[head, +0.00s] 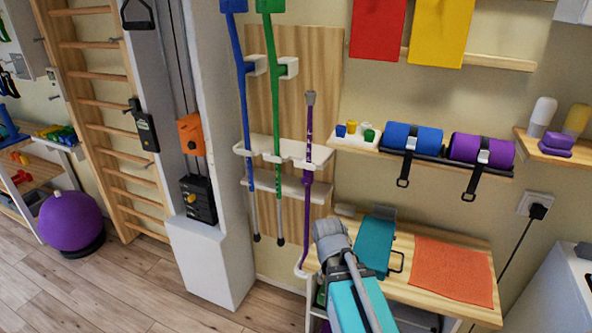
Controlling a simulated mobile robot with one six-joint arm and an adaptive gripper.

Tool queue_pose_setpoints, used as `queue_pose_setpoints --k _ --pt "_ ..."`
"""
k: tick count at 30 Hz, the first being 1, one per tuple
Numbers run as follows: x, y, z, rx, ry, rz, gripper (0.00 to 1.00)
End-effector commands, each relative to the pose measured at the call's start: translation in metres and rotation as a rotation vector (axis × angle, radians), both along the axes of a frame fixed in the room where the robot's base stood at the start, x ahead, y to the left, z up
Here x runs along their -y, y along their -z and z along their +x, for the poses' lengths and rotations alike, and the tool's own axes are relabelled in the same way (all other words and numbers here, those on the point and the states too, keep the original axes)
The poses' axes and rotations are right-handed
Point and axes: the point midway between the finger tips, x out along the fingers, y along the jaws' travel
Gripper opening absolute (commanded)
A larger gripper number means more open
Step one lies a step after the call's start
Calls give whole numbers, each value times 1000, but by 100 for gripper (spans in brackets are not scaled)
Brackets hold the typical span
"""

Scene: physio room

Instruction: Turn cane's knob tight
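A purple cane (308,150) stands nearly upright at the right end of the white rack (262,150), with a grey end piece at its top and a pale curved end low down. A blue cane (242,80) and a green cane (274,90) stand in the same rack to its left, dark tips down. No knob can be made out clearly on any cane at this size. My arm (358,300) reaches up from the bottom edge, its grey joint right of the purple cane's lower end. My gripper cannot be made out.
A wooden bench holds a teal board (376,245) and an orange mat (452,270). Above it, a shelf carries blue (412,138) and purple (480,149) rolls with hanging straps. A white pulley column (212,250) stands left of the rack. The floor in front is clear.

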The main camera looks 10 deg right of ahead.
Motion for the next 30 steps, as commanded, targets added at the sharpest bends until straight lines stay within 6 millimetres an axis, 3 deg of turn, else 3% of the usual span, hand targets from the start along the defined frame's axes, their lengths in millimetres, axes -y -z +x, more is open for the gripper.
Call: queue_pose_setpoints --k 7,16,23,30 --pt "13 10 57 47 -367 -307 84" --pt "11 -6 131 -3 -864 -767 84" --pt "-15 -29 185 -141 -1218 -1148 84" --pt "-63 -57 231 -380 -1518 -1547 84"
